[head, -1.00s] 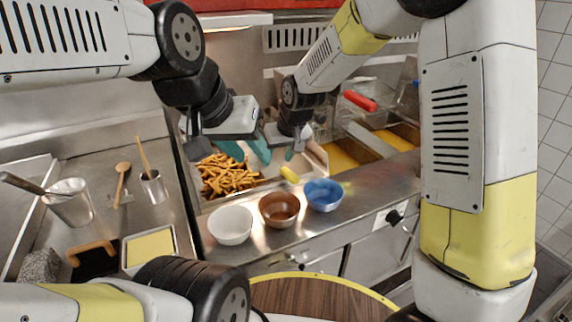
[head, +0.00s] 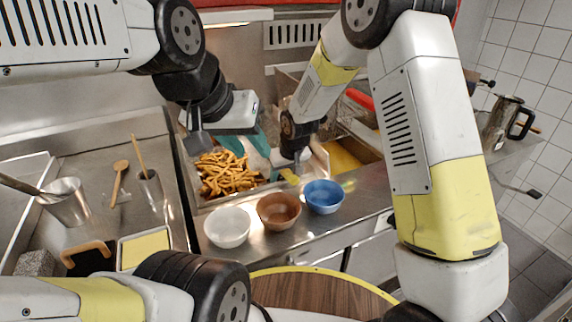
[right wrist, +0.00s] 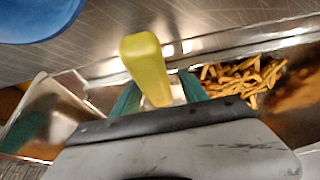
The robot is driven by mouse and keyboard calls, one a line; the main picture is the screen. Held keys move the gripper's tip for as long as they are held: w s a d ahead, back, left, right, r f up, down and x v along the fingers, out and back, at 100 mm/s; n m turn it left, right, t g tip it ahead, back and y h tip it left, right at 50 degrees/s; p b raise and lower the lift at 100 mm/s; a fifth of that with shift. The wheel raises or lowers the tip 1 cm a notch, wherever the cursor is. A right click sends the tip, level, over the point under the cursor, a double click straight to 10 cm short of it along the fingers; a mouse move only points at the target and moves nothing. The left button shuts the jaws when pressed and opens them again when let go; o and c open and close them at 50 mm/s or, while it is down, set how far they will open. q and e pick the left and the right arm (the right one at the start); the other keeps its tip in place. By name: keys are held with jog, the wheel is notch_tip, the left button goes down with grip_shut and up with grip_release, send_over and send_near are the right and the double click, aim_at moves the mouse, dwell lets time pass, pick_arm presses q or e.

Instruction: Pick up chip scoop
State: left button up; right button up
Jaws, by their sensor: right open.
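The chip scoop shows its yellow handle (right wrist: 146,62) in the right wrist view; in the head view the handle (head: 290,177) is a small yellow patch behind the bowls. Most of the scoop is hidden. My right gripper (right wrist: 158,92) is open, its teal fingers on either side of the handle; I cannot tell whether they touch it. In the head view my right gripper (head: 291,165) is low at the chip tray's right side, partly hidden. My left gripper (head: 248,147) is open and empty, above the back of the chips (head: 228,176).
A white bowl (head: 228,228), a brown bowl (head: 279,211) and a blue bowl (head: 323,196) stand along the counter's front edge. Fryer baskets (head: 352,112) stand behind right. A metal cup (head: 66,204) and a wooden spoon (head: 119,182) are at the left.

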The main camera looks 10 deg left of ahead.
jog(key=shift+w+f, duration=0.1)
jog(key=shift+f, duration=0.1)
grip_shut()
jog(key=shift+a, duration=0.1)
dwell(1.2)
